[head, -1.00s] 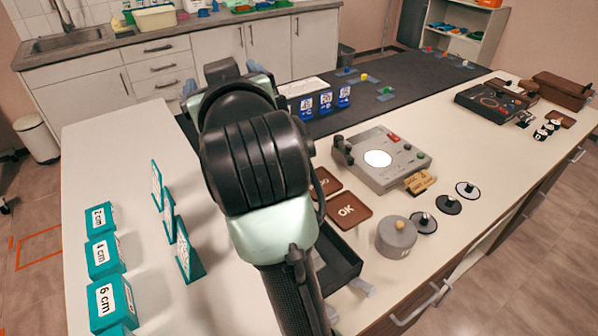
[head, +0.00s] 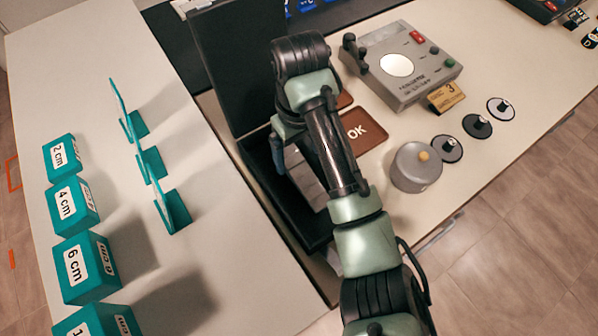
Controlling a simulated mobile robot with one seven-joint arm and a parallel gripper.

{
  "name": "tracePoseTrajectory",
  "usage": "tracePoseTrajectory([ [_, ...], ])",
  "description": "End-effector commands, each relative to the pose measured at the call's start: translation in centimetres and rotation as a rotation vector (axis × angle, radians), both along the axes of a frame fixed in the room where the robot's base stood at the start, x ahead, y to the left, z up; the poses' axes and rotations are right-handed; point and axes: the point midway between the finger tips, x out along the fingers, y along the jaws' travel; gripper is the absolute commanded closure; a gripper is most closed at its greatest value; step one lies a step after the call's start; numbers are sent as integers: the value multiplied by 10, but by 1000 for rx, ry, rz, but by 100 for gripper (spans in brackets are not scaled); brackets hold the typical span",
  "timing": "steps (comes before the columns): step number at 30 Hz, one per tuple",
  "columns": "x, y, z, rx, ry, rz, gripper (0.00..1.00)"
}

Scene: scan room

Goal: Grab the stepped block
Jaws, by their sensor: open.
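An open black case (head: 262,205) stands on the white table, left of the OK tray. A pale grey piece with step-like bands (head: 306,182) shows in it, partly hidden behind my arm; it looks like the stepped block, but I cannot tell its full shape. My gripper (head: 279,153) points down at the case, mostly covered by my wrist. It is open, with one pale finger showing beside the grey piece. I cannot tell whether it touches the piece.
The case's raised lid (head: 240,65) stands behind my gripper. Teal labelled blocks (head: 76,200) and teal upright stands (head: 172,208) are at left. A brown OK tray (head: 362,130), grey control box (head: 405,65) and grey cylinder (head: 414,168) are at right.

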Motion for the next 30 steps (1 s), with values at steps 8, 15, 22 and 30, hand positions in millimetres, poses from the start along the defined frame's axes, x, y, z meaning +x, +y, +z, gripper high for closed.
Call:
tracePoseTrajectory([
  [8, 0, 0, -27, 0, 2, -1, 10],
  [15, 1, 0, -56, 0, -1, 0, 10],
  [22, 1, 0, -58, 0, -1, 1, 10],
  [30, 1, 0, -57, 0, -1, 1, 55],
])
